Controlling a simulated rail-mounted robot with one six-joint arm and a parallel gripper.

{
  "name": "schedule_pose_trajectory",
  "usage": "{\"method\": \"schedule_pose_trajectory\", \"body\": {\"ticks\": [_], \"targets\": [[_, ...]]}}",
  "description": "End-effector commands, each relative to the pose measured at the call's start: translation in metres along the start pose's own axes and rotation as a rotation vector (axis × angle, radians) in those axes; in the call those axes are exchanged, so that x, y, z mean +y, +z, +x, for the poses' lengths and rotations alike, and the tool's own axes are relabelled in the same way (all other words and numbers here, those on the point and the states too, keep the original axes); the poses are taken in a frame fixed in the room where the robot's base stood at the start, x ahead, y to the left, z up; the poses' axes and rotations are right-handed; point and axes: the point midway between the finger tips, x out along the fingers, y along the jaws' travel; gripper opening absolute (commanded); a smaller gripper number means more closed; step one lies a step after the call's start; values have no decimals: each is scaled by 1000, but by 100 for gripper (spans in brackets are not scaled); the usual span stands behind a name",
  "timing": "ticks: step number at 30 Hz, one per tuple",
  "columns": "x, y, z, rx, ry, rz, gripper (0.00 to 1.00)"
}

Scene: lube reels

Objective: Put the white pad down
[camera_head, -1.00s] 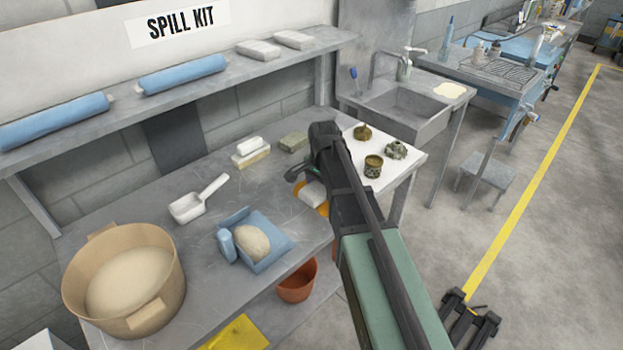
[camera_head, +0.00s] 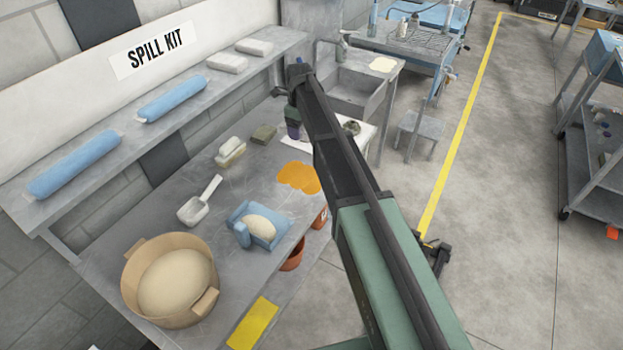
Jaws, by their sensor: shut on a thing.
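My gripper (camera_head: 291,112) is at the far end of my arm, above the back right of the grey bench (camera_head: 215,255), by the sink. My arm covers most of it, and its fingertips are not clear. The white pad it took from the orange patch is hidden from this view. The orange patch (camera_head: 298,177) lies bare on the bench. Two other white pads, a nearer one (camera_head: 228,63) and a farther one (camera_head: 254,46), lie on the shelf.
On the bench are a tan tub (camera_head: 128,285), a white scoop (camera_head: 199,203), a blue dustpan (camera_head: 270,232) with a pale lump, a pale block stack (camera_head: 230,150) and a grey-green block (camera_head: 264,134). A sink (camera_head: 352,98) stands behind. My arm partly covers a white board (camera_head: 366,142).

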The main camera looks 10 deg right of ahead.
Motion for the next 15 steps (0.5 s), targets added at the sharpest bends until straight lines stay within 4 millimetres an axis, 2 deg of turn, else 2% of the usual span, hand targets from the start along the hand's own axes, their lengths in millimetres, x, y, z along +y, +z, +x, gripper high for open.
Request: {"method": "schedule_pose_trajectory", "body": {"ticks": [5,8,11,15], "targets": [[0,0,2,0,0,55,49],[0,-1,16,0,0,54,49],[0,-1,45,0,0,53,49],[0,-1,96,0,0,52,49]]}}
